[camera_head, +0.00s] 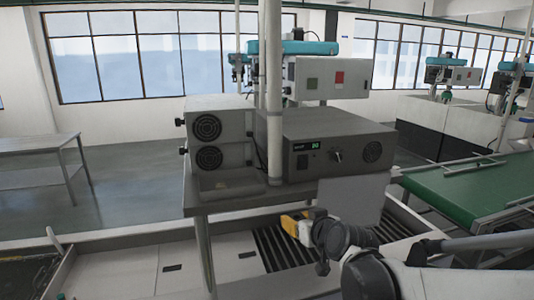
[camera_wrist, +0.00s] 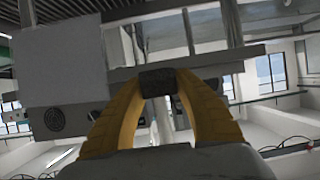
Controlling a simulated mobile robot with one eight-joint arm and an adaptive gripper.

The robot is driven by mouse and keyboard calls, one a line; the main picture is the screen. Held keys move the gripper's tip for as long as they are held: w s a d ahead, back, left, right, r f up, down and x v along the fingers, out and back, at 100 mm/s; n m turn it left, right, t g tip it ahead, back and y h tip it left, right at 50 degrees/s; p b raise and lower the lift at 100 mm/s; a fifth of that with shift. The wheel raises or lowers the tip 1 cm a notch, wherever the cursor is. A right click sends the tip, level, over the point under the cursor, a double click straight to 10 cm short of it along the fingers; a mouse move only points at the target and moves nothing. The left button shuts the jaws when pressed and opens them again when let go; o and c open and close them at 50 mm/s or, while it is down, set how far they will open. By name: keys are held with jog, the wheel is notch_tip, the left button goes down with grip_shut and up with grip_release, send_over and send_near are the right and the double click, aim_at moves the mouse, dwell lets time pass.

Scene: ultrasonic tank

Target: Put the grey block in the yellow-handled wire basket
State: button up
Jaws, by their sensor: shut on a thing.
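My gripper (camera_head: 298,224), with yellow fingers, is low in front of the steel table in the head view. In the wrist view its two curved fingers (camera_wrist: 158,84) close on a dark grey block (camera_wrist: 158,81) at their tips. The block is held clear, with nothing seen touching it besides the fingers. In the head view I cannot make out the block apart from the fingers. I cannot identify a yellow-handled wire basket in either view.
A grey control unit (camera_head: 338,146) and fan boxes (camera_head: 219,148) stand on the table (camera_head: 205,205), beside a shallow tray (camera_head: 230,184). A vertical post (camera_head: 273,100) rises there. A pale panel (camera_head: 352,199) hangs right of my gripper. A green conveyor (camera_head: 470,187) is at right.

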jog(key=s+d+f+b, duration=0.2)
jog(key=d+f+b, duration=0.1)
jog(key=f+b, duration=0.4)
jog(key=s+d+f+b, duration=0.3)
jog(key=f+b, duration=0.5)
jog(key=f, duration=0.5)
jog(key=s+d+f+b, duration=0.3)
jog(key=d+f+b, duration=0.2)
jog(key=f+b, duration=0.3)
jog(key=shift+s+d+f, duration=0.15)
jog(key=shift+d+f, duration=0.05)
jog(key=shift+f, duration=0.85)
